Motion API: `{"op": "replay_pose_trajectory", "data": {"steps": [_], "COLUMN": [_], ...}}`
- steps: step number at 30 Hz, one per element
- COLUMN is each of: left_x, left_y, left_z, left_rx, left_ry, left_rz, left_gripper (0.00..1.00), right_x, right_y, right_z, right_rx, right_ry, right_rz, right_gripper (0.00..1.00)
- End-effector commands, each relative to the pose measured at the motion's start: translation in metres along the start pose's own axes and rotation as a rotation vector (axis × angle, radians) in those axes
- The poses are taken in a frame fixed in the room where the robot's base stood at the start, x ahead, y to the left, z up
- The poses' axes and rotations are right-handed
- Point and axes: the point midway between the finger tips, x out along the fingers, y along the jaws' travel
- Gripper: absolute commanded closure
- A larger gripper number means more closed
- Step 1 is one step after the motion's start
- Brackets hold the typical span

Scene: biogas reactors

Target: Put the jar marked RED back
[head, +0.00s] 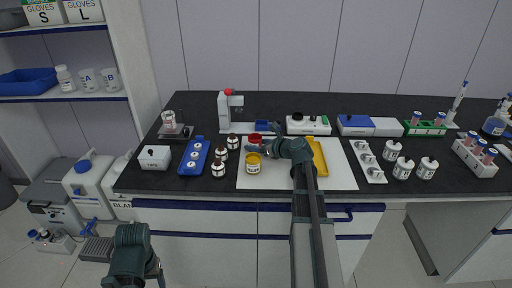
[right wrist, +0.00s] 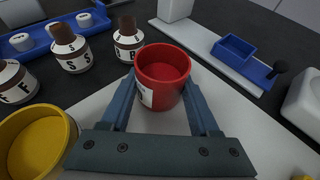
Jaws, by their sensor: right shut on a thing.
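The red jar (head: 255,138) is at the left back part of the white mat (head: 335,178). In the right wrist view the red jar (right wrist: 163,78) is upright and open-topped, with a white label partly hidden by a finger. My right gripper (head: 262,148) is shut on it, one finger on each side. I cannot tell whether the jar touches the surface below. A yellow jar (head: 253,160) stands just in front of it, and shows at the lower left of the wrist view (right wrist: 35,142). My left arm shows at the bottom left, its gripper out of view.
Several brown-capped bottles (head: 218,169) stand left of the mat, beside a blue tray (head: 194,156). A yellow tray (head: 318,157) lies right of my gripper. A white stand with a red top (head: 225,108) is behind. White jars (head: 403,168) stand at the right.

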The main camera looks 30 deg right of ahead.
Motion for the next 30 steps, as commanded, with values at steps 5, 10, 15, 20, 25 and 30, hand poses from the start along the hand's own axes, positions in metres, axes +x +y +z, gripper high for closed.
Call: {"op": "replay_pose_trajectory", "data": {"steps": [5,10,15,20,25,30], "left_x": [0.003,0.003,0.003,-0.002,-0.014,-0.028], "left_y": [0.0,0.0,0.0,0.0,-0.001,-0.003], "left_z": [0.0,0.0,0.0,0.0,0.001,0.002], "left_rx": [0.0,0.0,0.0,0.0,0.0,0.0], "left_ry": [0.0,0.0,0.0,0.0,0.0,0.0], "left_rz": [0.0,0.0,0.0,0.0,0.0,0.0], "left_gripper": [0.31,0.31,0.31,0.31,0.31,0.31], "right_x": [0.001,0.001,0.001,-0.001,-0.029,-0.066], "right_y": [0.0,0.0,0.0,0.0,0.002,0.001], "right_z": [-0.003,-0.003,-0.003,0.002,0.003,0.003], "right_rx": [0.0,0.0,0.0,0.0,0.002,0.002], "right_ry": [0.0,0.0,0.0,0.0,0.001,0.0], "right_rz": [0.0,0.0,0.0,0.0,-0.002,-0.003], "right_gripper": [0.33,0.08,0.08,0.08,0.08,0.08]}}
